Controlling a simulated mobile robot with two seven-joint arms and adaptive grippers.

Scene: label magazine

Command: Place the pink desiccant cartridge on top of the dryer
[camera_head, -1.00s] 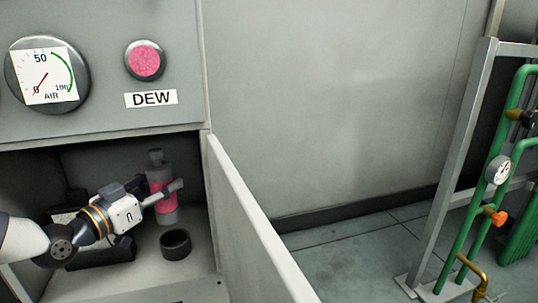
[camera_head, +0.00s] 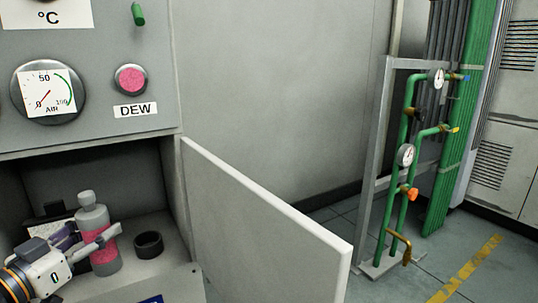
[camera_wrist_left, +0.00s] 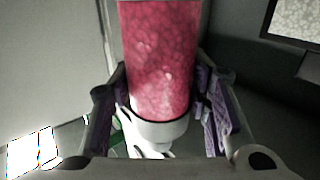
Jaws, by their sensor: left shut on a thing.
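The pink desiccant cartridge (camera_head: 103,262) is a clear cylinder of pink grains with a grey cap and base. It stands upright inside the open lower bay of the grey cabinet (camera_head: 90,122) with the AIR and DEW dials. My left gripper (camera_head: 88,243) comes in from the lower left and is shut around the cartridge's body. In the left wrist view the pink body (camera_wrist_left: 160,62) sits between the two fingers. I cannot tell whether its base touches the bay floor. The top of the cabinet is out of view. My right gripper is not in view.
An empty black ring (camera_head: 148,243) lies on the bay floor, right of the cartridge. The open door panel (camera_head: 255,215) stands out from the bay's right side. Green pipes with gauges (camera_head: 404,155) stand on a frame at the right. The floor between is clear.

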